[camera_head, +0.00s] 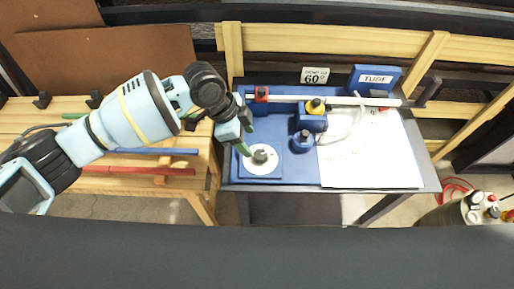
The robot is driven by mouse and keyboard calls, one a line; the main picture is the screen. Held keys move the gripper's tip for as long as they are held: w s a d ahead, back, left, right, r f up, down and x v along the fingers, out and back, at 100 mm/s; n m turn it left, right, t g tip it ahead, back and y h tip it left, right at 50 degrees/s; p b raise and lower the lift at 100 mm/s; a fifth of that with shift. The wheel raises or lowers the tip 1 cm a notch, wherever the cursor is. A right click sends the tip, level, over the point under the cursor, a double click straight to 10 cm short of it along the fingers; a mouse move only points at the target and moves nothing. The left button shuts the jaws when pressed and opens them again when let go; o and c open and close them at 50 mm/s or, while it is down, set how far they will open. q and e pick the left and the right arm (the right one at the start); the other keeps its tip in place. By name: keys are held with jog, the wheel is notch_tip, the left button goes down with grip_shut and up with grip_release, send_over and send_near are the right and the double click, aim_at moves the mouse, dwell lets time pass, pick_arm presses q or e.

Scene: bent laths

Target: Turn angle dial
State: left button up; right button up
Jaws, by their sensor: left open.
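The angle dial is a white disc (259,168) with a grey knob (262,156) at its centre, set on a blue square plate at the left of the small table. My left gripper (246,142) is open, with its dark green-tipped fingers just above and to the left of the knob. I cannot tell whether a finger touches the knob. The gripper hides the upper left part of the dial plate. A small sign (314,76) at the back reads a bend of 60°. My right gripper is not in view.
A white tube (350,99) lies across blue fixtures with a red clamp (262,93) and a yellow knob (315,106). A blue knob block (303,140) stands right of the dial. White paper (368,153) covers the right side. A wooden bench (130,183) with coloured rods stands left.

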aim_at(260, 155)
pick_arm(q)
jog(key=x, duration=0.6)
jog(key=shift+d+f, duration=0.25)
jog(key=shift+f, duration=0.35)
jog(key=c, duration=1)
jog(key=shift+o, duration=0.2)
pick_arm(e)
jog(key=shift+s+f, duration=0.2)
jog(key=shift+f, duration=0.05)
